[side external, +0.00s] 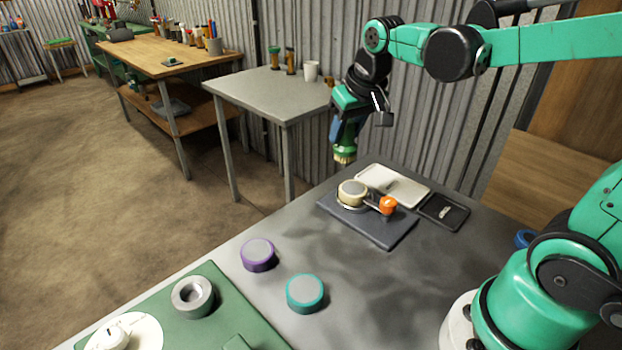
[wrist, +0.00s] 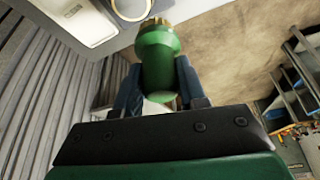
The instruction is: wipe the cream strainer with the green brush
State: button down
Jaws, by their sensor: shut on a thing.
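My gripper (side external: 346,126) is shut on the green brush (side external: 345,147) and holds it upright, its tan bristles pointing down. In the wrist view the brush (wrist: 158,65) sits between the two dark blue fingers of my gripper (wrist: 160,90). The cream strainer (side external: 351,189) is a round piece with a grey top, on a dark slab (side external: 385,230). The bristles are above the strainer, with a gap visible between them. In the wrist view only part of a round cream rim (wrist: 131,16), apparently the strainer's, shows at the top edge.
An orange knob (side external: 388,205) stands right of the strainer. A white tray (side external: 408,190) and a black tray (side external: 452,218) lie behind. Purple (side external: 258,255) and teal (side external: 305,293) pucks stand in front, near a green mat (side external: 225,325) with a grey ring (side external: 192,297).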

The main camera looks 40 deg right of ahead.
aim_at(350, 160)
jog(key=shift+s+d+f, duration=0.1)
jog(key=shift+d+f, duration=0.2)
jog(key=shift+f, duration=3.45)
jog(key=shift+d+f, duration=0.15)
jog(key=shift+f, duration=0.1)
jog(key=d, duration=0.1)
jog(key=d+r, duration=0.1)
jog(key=d, duration=0.1)
jog(key=shift+r, duration=0.1)
jog(key=shift+d, duration=1.15)
jog(key=shift+a, duration=2.8)
jog(key=shift+s+a+r, duration=0.1)
jog(key=shift+r, duration=3.15)
jog(key=shift+f, duration=0.1)
